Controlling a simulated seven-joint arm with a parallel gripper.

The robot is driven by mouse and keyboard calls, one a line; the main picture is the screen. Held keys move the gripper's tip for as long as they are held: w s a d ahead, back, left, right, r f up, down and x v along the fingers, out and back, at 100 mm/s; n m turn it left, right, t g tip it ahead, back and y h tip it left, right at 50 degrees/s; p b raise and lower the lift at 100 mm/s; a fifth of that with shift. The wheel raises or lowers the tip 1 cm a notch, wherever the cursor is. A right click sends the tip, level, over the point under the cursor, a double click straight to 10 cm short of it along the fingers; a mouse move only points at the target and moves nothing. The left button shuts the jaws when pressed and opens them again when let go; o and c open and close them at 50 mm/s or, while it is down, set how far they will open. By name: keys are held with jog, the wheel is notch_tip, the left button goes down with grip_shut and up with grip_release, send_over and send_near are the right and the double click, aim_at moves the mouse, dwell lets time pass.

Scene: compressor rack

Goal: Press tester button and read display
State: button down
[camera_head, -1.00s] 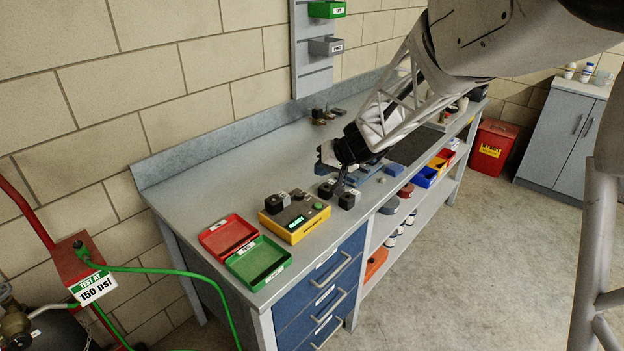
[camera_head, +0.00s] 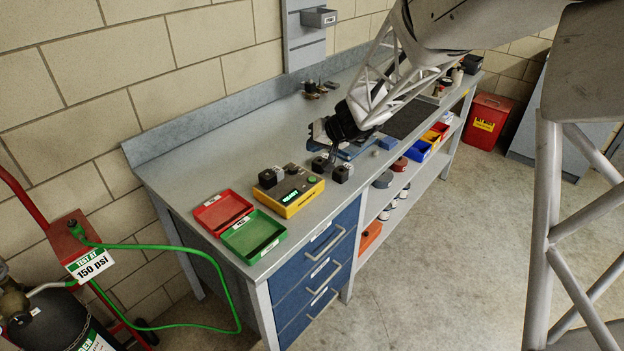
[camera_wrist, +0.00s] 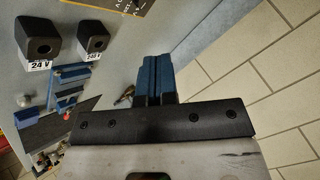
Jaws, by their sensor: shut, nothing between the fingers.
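The tester (camera_head: 288,194) is a yellow box with a dark top on the bench. Its small lit green display appears to read "READY", and a round green button (camera_head: 312,180) sits at its right side. Two dark blocks (camera_head: 271,176) are at its back left corner. My gripper (camera_head: 331,164) is shut and empty, above the bench to the right of the tester, near two black labelled blocks. In the wrist view its blue fingers (camera_wrist: 155,75) are together. The blocks there read "24 V" (camera_wrist: 41,35) and what looks like "240 V" (camera_wrist: 93,38). Only the tester's edge (camera_wrist: 125,8) shows there.
A red tray (camera_head: 222,211) and a green tray (camera_head: 253,237) lie left of the tester. A blue vise-like fixture (camera_head: 352,152) stands behind the gripper. A green hose and gas cart (camera_head: 75,240) are left of the bench. The bench's back left is clear.

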aim_at(314, 178)
jog(key=shift+f, duration=3.9)
jog(key=shift+f, duration=0.15)
jog(key=shift+f, duration=0.3)
jog(key=shift+f, duration=0.4)
jog(key=shift+r, duration=0.1)
dwell(0.3)
jog(key=shift+r, duration=0.75)
jog(key=shift+r, duration=0.15)
jog(key=shift+r, duration=2.35)
